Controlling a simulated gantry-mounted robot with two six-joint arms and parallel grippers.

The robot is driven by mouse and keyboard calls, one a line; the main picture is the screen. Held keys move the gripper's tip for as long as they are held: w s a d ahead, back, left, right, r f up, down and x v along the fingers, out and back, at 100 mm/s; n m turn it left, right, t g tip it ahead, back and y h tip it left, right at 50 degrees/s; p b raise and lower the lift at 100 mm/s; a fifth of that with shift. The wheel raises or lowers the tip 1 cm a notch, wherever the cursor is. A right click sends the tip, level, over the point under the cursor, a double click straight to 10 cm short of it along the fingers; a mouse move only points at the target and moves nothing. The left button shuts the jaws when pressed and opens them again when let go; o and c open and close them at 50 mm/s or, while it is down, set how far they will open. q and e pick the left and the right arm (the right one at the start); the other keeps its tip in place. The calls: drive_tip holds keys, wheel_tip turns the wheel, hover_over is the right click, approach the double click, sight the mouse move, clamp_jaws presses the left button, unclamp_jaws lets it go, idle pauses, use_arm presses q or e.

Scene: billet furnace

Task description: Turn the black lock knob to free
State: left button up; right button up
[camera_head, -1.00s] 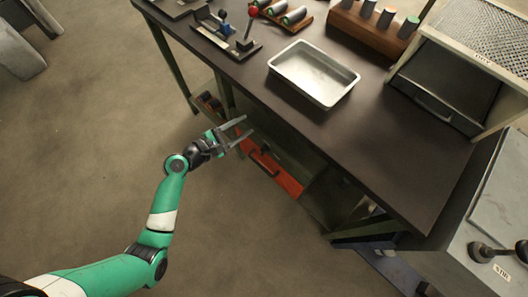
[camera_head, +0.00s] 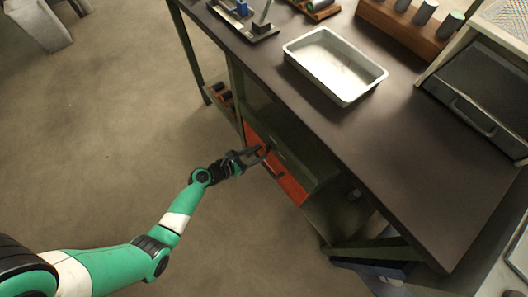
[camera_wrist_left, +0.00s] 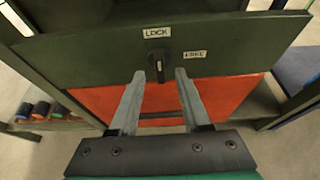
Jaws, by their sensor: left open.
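The black lock knob (camera_wrist_left: 159,63) sits on a dark green panel (camera_wrist_left: 90,52) above a red drawer front (camera_wrist_left: 221,94) in the left wrist view. Its white mark stands upright, towards the LOCK label (camera_wrist_left: 157,33) above it. The FREE label (camera_wrist_left: 195,54) is to its right. My left gripper (camera_wrist_left: 160,75) is open, with one fingertip on each side of the knob's lower part; I cannot tell whether they touch it. In the head view my left gripper (camera_head: 262,153) is at the red drawer front (camera_head: 283,181) under the bench. My right gripper is out of view.
The dark bench top (camera_head: 400,150) overhangs the drawer. A metal tray (camera_head: 335,65) and a wooden block with several billets (camera_head: 415,30) stand on it. A shelf with several cylinders (camera_wrist_left: 42,110) is left of the drawer.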

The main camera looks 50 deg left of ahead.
sight(267, 149)
use_arm(q)
drive_tip(key=b+x, duration=0.1)
drive_tip(key=x, duration=0.2)
drive_tip(key=shift+w, duration=0.15)
clamp_jaws()
